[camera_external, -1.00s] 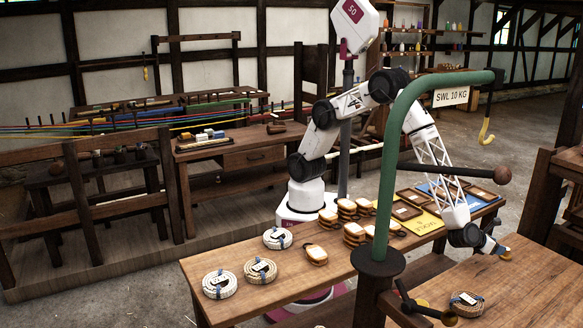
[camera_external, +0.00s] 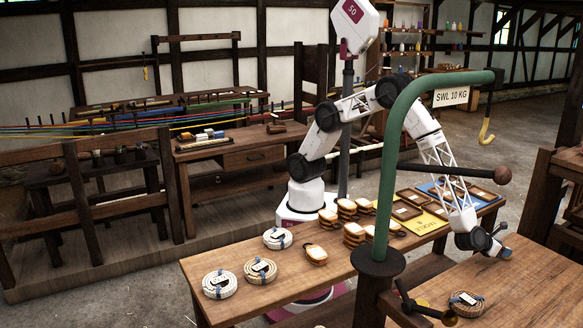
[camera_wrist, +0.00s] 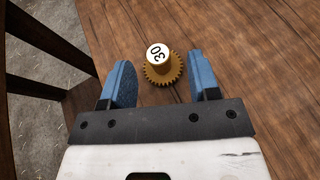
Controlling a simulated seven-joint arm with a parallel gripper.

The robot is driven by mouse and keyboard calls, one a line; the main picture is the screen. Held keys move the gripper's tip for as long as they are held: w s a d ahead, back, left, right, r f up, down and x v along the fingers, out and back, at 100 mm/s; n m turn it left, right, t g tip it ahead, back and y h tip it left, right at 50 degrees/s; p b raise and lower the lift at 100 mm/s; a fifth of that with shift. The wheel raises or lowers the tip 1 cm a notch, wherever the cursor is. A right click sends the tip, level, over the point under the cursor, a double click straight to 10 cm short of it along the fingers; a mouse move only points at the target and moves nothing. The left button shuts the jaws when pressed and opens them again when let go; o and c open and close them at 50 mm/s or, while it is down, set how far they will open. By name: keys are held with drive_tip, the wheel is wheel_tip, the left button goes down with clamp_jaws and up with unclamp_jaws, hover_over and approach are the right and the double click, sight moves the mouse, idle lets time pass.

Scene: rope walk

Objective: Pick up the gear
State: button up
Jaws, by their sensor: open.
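A gold toothed gear (camera_wrist: 176,80) with a raised hub sits on the wooden table in the wrist view. The hub's white top (camera_wrist: 158,54) reads "30". My gripper (camera_wrist: 160,70) is open, with a blue finger on each side of the gear. A gap shows between the gear and each finger. In the external view, my gripper (camera_external: 504,252) is low over the right-hand table. I cannot make out the gear there; it seems hidden behind my gripper.
A rope coil (camera_external: 466,303) lies on the right-hand table (camera_external: 530,290). A green post (camera_external: 386,180) with a crank at its base stands left of that table. A hook (camera_external: 486,132) hangs above. In the wrist view, dark wooden rails (camera_wrist: 45,40) lie past the table's left edge.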

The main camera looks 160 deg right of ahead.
idle(0.3)
drive_tip(key=shift+x, duration=2.55)
drive_tip(key=shift+s+r, duration=0.1)
drive_tip(key=shift+r, duration=0.05)
clamp_jaws()
